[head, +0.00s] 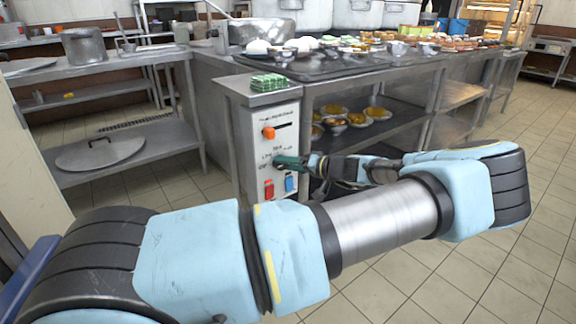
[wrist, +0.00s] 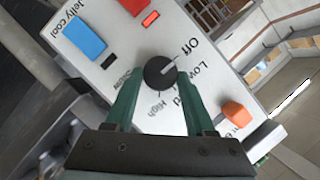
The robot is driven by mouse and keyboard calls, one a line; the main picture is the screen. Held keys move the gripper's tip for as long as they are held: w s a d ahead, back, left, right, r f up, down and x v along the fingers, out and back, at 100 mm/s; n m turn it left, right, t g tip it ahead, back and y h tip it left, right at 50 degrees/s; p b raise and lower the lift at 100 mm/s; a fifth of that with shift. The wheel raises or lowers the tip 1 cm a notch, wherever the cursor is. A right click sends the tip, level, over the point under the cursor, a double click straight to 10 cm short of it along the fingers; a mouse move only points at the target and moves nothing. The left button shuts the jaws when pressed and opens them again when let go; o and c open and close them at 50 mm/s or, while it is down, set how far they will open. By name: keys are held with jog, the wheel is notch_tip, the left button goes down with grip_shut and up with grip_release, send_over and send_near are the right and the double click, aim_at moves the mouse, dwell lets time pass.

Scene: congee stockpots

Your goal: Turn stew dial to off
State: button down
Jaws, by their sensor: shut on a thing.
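The stew dial (wrist: 160,74) is a round black knob on the white control panel (wrist: 215,95). In the wrist view its pale pointer line aims up and right, toward the printed "Off". "Low" and "High" are also readable around it. My gripper (wrist: 158,78) has dark green fingers on both sides of the knob and is shut on it. In the head view my gripper (head: 280,162) reaches the panel (head: 258,150) from the right. The dial is hidden behind the fingers there.
An orange knob (wrist: 237,113) is on the same panel, also seen in the head view (head: 268,132). A blue switch (wrist: 85,34) and a red switch (wrist: 133,5) sit nearby. Green stacked items (head: 268,83) lie on the counter above. Tiled floor is open at right.

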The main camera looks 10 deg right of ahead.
jog(key=shift+n, duration=0.3)
dwell(0.4)
jog(key=shift+c, duration=1.2)
grip_release()
jog(key=v, duration=1)
jog(key=shift+s+d+r, duration=0.15)
jog(key=shift+s+d, duration=0.05)
jog(key=shift+s, duration=0.1)
